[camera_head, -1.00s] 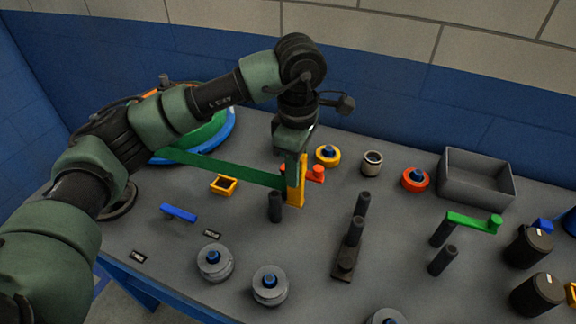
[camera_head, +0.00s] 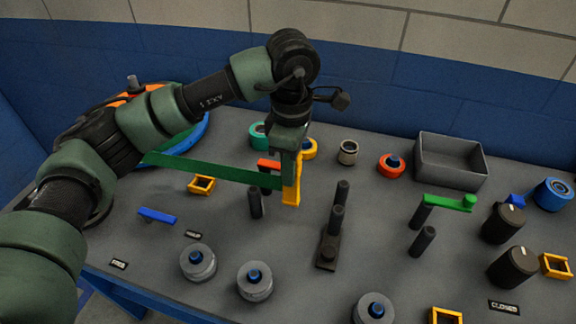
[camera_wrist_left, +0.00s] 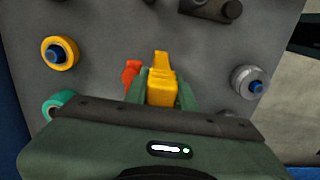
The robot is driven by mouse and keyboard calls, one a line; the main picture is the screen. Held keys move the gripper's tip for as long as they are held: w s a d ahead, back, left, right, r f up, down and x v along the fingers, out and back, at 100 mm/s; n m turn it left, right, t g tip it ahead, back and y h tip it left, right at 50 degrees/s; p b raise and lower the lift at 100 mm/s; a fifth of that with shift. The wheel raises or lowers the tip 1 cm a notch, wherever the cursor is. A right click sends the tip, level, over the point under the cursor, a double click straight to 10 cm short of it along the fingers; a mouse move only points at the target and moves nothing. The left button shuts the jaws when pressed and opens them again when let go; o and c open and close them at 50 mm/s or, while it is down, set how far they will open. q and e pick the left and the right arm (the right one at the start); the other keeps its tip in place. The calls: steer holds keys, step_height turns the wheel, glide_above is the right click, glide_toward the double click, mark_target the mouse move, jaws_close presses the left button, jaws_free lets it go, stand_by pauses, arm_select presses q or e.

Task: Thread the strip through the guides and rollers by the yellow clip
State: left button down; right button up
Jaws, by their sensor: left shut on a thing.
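My left gripper (camera_head: 290,170) is shut on the yellow clip (camera_head: 292,188), which hangs upright above the panel. The clip also shows between the fingers in the left wrist view (camera_wrist_left: 161,87). The green strip (camera_head: 215,169) runs taut from the spool (camera_head: 189,143) at the far left to the clip. A black roller (camera_head: 255,202) stands just left of the clip. A pair of black rollers (camera_head: 335,222) on a dark base stands to its right. Further right is another black roller (camera_head: 424,241). A square yellow guide (camera_head: 201,185) lies left, under the strip. My right gripper is out of view.
A green lever (camera_head: 450,202) and black knobs (camera_head: 512,267) stand at right. A grey bin (camera_head: 451,160) is at the back. Grey discs with blue hubs (camera_head: 198,262) sit in front. A red part (camera_head: 268,165) is close behind the strip. Panel between clip and paired rollers is clear.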

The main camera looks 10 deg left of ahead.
arm_select(q)
steer(key=shift+d+r, duration=0.1)
steer(key=shift+d, duration=0.7)
steer(key=d, duration=0.6)
steer(key=shift+d+b, duration=0.3)
steer(key=shift+d, duration=0.1)
steer(key=shift+s, duration=0.1)
steer(key=d, duration=0.9)
steer(key=shift+s+d+b, duration=0.15)
steer(key=shift+s+b, duration=0.25)
steer(key=shift+s, duration=0.05)
stand_by(0.3)
steer(key=d, duration=0.9)
steer(key=shift+s+p, duration=0.35)
steer(key=shift+p, duration=0.05)
stand_by(0.7)
steer(key=shift+d, duration=0.1)
